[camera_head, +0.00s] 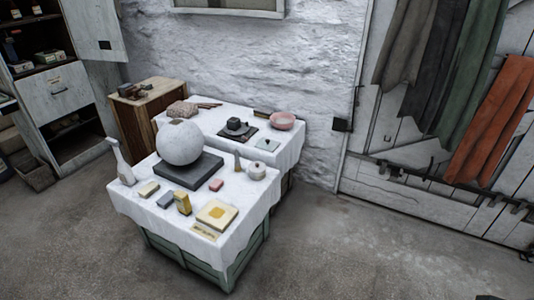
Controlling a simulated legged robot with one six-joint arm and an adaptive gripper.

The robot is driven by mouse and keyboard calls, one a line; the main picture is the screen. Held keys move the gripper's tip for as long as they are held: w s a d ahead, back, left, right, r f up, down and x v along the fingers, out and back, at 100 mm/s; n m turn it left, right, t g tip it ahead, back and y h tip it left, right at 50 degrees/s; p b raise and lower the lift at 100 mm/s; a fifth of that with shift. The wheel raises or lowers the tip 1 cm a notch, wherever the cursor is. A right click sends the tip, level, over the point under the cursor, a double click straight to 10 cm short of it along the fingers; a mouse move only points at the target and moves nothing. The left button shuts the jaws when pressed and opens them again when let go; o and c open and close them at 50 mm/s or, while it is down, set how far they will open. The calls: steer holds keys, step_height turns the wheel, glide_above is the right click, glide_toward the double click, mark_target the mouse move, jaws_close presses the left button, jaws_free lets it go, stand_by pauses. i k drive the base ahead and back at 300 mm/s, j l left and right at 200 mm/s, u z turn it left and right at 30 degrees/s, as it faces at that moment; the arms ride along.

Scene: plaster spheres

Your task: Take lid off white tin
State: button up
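A small round white container (257,172) stands upright at the right back edge of the front table. It looks like the white tin, with a lid and a small knob on top. The lid appears to sit on it; the seam is too small to make out. A small grey cone-shaped item (237,162) stands just left of it. My gripper is not in view.
A second table behind holds a pink bowl (282,121). The floor (350,245) at right is clear.

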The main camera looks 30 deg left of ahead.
mark_target(256, 168)
steer(key=i+u, duration=0.2)
steer(key=i, duration=0.55)
steer(key=i+u, duration=0.2)
steer(key=i, duration=0.55)
steer(key=i+u, duration=0.3)
steer(key=i, duration=0.25)
steer(key=i+l+u, duration=0.3)
steer(key=i, duration=0.2)
steer(key=i+u, duration=0.15)
steer(key=u, duration=0.25)
steer(key=i+u, duration=0.2)
steer(key=u, duration=0.15)
steer(key=i+u, duration=0.15)
steer(key=u, duration=0.25)
steer(key=i+l+u, duration=0.15)
steer(key=u, duration=0.25)
steer(key=i+l+u, duration=0.15)
steer(key=u, duration=0.25)
steer(key=i, duration=0.1)
